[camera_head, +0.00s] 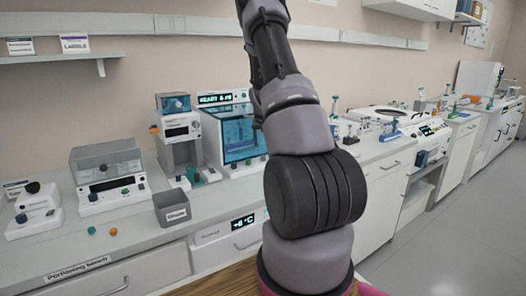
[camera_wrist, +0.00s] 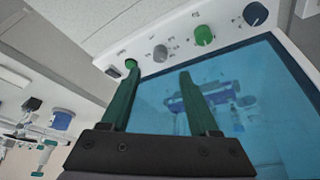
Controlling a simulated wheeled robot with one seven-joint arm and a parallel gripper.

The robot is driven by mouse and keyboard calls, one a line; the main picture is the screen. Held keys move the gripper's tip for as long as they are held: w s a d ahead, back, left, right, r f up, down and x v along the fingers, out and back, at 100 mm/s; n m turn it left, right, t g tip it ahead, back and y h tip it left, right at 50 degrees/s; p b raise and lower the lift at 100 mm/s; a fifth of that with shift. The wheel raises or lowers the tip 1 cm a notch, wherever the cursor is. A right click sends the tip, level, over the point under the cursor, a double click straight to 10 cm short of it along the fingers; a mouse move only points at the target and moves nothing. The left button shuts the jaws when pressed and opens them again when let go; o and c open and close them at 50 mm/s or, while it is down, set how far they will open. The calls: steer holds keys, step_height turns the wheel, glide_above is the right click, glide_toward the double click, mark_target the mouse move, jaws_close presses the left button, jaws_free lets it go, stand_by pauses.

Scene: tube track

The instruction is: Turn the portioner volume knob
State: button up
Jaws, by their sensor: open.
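The portioner (camera_head: 236,125) appears to be the white machine with a blue window and a lit display in the head view. The wrist view shows a white panel (camera_wrist: 115,52) above a blue window (camera_wrist: 235,90). On it are a small green button or knob (camera_wrist: 131,63), a grey knob (camera_wrist: 160,53), a green knob (camera_wrist: 203,35) and a blue-grey knob (camera_wrist: 255,13). The labels are too small to read, so I cannot tell which is the volume knob. My gripper (camera_wrist: 158,71) is open and empty, its left fingertip near the small green one. The head view does not show my gripper.
A grey bin (camera_head: 172,209) stands at the front of the bench, with small coloured balls (camera_head: 113,231) left of it. A lidded machine (camera_head: 106,178) stands at left and a dispenser-like unit (camera_head: 180,138) beside the portioner. The floor (camera_head: 440,235) at right is clear.

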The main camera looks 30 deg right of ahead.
steer(key=shift+v, duration=1.45)
steer(key=s+a+r+t+y, duration=0.1)
steer(key=s+a+r, duration=0.5)
steer(key=a+r, duration=0.35)
steer(key=s+a+r+t+y, duration=0.1)
steer(key=s+a+r+y, duration=0.1)
steer(key=s+a+r, duration=0.55)
steer(key=s+a+r+n, duration=0.1)
steer(key=s+a+r, duration=0.2)
steer(key=s, duration=0.4)
steer(key=s+a+r+t+y, duration=0.1)
steer(key=s+a+r, duration=0.2)
steer(key=s+a, duration=0.3)
steer(key=s+a+r+n, duration=0.1)
steer(key=s+a+r, duration=0.2)
steer(key=s+a, duration=0.2)
steer(key=s, duration=0.3)
steer(key=shift+n+y, duration=0.3)
